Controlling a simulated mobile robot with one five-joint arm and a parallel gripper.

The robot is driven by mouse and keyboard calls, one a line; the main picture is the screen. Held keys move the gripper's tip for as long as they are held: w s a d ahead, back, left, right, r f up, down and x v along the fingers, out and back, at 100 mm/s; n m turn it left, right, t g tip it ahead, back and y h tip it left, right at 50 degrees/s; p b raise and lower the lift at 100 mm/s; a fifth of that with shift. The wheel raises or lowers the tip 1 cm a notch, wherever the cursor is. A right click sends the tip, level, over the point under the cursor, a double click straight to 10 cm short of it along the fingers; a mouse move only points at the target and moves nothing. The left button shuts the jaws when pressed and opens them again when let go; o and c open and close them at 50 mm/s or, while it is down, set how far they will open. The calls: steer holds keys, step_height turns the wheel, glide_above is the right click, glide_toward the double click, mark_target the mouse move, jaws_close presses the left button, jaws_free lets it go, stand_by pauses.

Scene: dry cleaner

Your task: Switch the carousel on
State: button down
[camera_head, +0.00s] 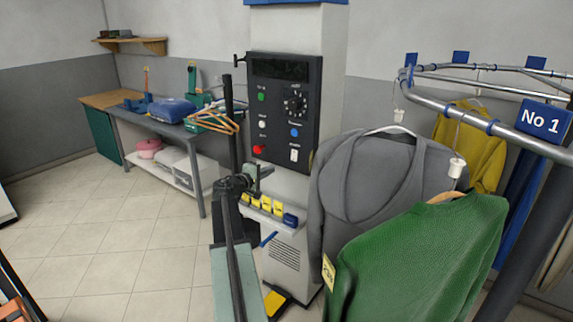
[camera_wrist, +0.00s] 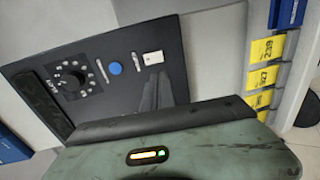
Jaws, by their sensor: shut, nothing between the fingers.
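The carousel's dark control panel (camera_head: 281,112) is on the front of a white column. In the head view it has a green button (camera_head: 261,97), a white button (camera_head: 262,123) and a red button (camera_head: 259,149) down its left side. A dial (camera_head: 294,104), a blue button (camera_head: 294,131) and a white switch (camera_head: 294,155) are on its right. My gripper (camera_head: 260,173) is shut and empty near the panel's lower left corner; contact cannot be told. In the wrist view, the dial (camera_wrist: 72,80), blue button (camera_wrist: 115,68) and white switch (camera_wrist: 153,58) show; my gripper hides the left row.
A small shelf with yellow numbered tags (camera_head: 264,204) is below the panel. The carousel rail (camera_head: 450,112) with a grey jacket (camera_head: 385,180) and a green sweater (camera_head: 430,255) is close on the right. A worktable (camera_head: 160,122) stands back left, with clear floor before it.

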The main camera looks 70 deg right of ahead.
mark_target(293, 160)
steer(key=b+x, duration=0.1)
steer(key=x, duration=1.3)
steer(key=shift+b, duration=0.3)
steer(key=shift+d+f, duration=0.1)
steer(key=shift+d, duration=0.05)
steer(key=f+b+v, duration=0.2)
steer(key=f+v, duration=0.1)
steer(key=v, duration=1)
steer(key=shift+a, duration=0.55)
steer(key=shift+w+f, duration=0.15)
